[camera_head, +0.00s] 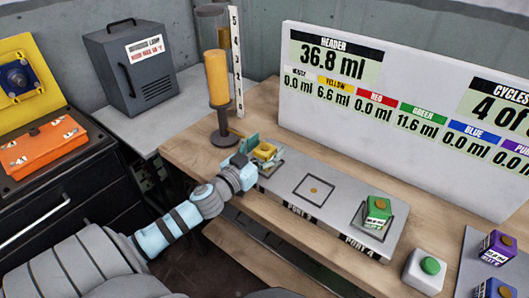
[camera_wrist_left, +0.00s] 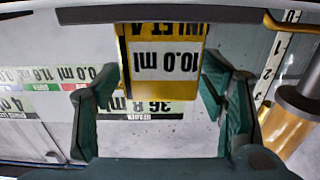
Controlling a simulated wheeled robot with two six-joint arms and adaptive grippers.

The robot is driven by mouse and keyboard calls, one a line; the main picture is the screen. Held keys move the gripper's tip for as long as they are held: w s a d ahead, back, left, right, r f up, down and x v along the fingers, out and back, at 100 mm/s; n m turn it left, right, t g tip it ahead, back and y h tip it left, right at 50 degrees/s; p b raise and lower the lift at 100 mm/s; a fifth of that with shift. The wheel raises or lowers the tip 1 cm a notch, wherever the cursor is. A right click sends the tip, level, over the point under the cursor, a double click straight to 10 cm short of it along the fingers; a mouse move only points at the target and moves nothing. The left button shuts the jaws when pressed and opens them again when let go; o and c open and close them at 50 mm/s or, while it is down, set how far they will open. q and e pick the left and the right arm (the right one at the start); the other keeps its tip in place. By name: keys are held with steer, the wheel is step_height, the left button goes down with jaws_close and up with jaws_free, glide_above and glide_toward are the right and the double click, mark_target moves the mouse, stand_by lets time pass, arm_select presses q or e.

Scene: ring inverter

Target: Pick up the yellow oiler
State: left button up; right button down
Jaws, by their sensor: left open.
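The yellow oiler (camera_head: 264,151) is a small block at the left end of the grey station plate (camera_head: 300,172). In the left wrist view the yellow oiler (camera_wrist_left: 160,65) appears upside down, with a white label reading 10.0 ml. My left gripper (camera_head: 260,155) is open at the oiler, with teal fingers on either side of it. The gripper and wrist hide part of the oiler in the head view. My right gripper is not in view.
A green oiler (camera_head: 377,211) stands on the plate's right square. A tall amber cylinder (camera_head: 217,80) stands close behind my left gripper. The display board (camera_head: 400,180) borders the back.

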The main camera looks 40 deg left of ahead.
arm_select(q)
steer(key=shift+s+f, duration=0.1)
steer(key=c, duration=1.3)
